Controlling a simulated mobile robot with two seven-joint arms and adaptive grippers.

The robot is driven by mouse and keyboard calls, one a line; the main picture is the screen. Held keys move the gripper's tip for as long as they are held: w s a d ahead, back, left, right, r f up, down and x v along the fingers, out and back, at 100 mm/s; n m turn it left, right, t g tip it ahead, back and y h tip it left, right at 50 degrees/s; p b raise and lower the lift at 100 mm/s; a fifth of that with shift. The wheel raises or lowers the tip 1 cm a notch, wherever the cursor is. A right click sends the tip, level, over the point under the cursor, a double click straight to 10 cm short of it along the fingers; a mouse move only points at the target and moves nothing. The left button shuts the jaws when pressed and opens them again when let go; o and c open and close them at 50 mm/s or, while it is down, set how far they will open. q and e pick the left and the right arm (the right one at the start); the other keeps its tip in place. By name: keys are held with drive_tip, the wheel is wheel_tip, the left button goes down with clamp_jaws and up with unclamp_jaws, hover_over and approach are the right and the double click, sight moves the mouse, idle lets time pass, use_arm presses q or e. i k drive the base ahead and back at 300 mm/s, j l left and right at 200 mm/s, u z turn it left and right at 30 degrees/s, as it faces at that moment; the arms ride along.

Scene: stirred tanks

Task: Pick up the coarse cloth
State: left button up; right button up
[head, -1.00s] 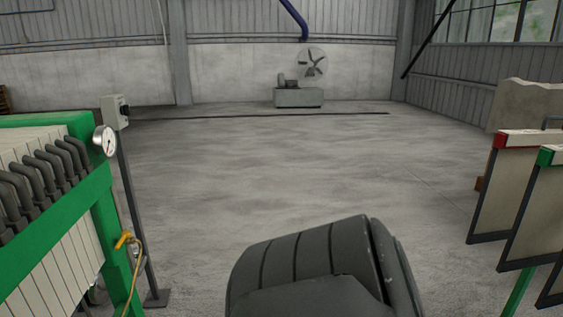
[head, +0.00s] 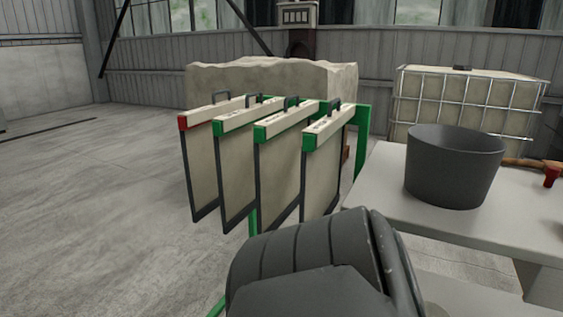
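Several framed filter cloths hang side by side on a green rack (head: 361,140). The leftmost cloth (head: 201,172) has a red end cap on its top bar. The others have green end caps: a second cloth (head: 236,178), a third (head: 278,180) and the rightmost (head: 322,172). Each has a pale sheet, a dark frame edge and a dark handle on top. Lettering on the bars is too small to read, so I cannot tell which is the coarse one. Part of my own dark grey body covers the bottom middle. Neither gripper is in view.
A pale table (head: 385,196) stands right of the rack, bearing a dark grey bucket (head: 453,170) and a wooden-handled tool (head: 528,163). Behind are a rough pale block (head: 270,80) and a caged white tank (head: 470,95). The floor at left is clear.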

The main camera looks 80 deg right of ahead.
sight(277, 161)
drive_tip(key=z, duration=1.9)
